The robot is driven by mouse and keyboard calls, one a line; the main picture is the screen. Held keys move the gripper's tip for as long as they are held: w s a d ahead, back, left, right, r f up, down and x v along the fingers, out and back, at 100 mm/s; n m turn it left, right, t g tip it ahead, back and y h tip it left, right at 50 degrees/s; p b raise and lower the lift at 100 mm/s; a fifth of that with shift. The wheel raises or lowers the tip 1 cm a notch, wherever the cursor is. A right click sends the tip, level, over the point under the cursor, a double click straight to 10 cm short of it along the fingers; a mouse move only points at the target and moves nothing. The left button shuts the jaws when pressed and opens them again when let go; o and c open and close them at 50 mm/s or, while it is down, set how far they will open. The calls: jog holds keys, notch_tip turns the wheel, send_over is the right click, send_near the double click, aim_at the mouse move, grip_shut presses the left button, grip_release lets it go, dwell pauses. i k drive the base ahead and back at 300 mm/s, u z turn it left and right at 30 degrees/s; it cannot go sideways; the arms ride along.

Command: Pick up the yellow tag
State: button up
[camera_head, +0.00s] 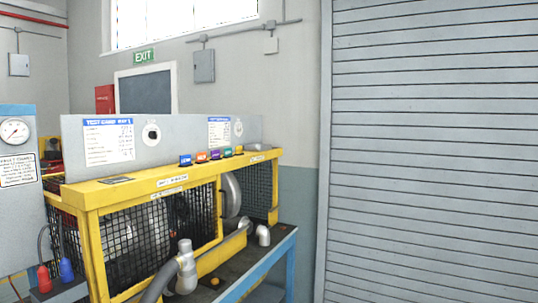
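The yellow tag (239,150) is a small piece at the right end of a row of small coloured tags. The row stands on the top rail of a yellow frame (135,188), in front of a grey panel. To its left are a green tag (227,152), a purple tag (215,155), an orange tag (202,156) and a blue tag (185,160). The writing on the tags is too small to read. My gripper is not in view.
A grey panel (180,135) rises behind the tags. Black mesh guards the machine below. A grey hose with an elbow fitting (186,262) stands in front. A blue-edged bench (265,262) carries the frame. Open space lies right, before a shutter (430,150).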

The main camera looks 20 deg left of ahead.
aim_at(239, 150)
jog(key=z, duration=0.15)
jog(key=i, duration=1.2)
jog(key=u, duration=0.25)
jog(key=i, duration=1.3)
jog(key=u, duration=1.65)
jog(key=i, duration=0.75)
jog(key=u, duration=0.8)
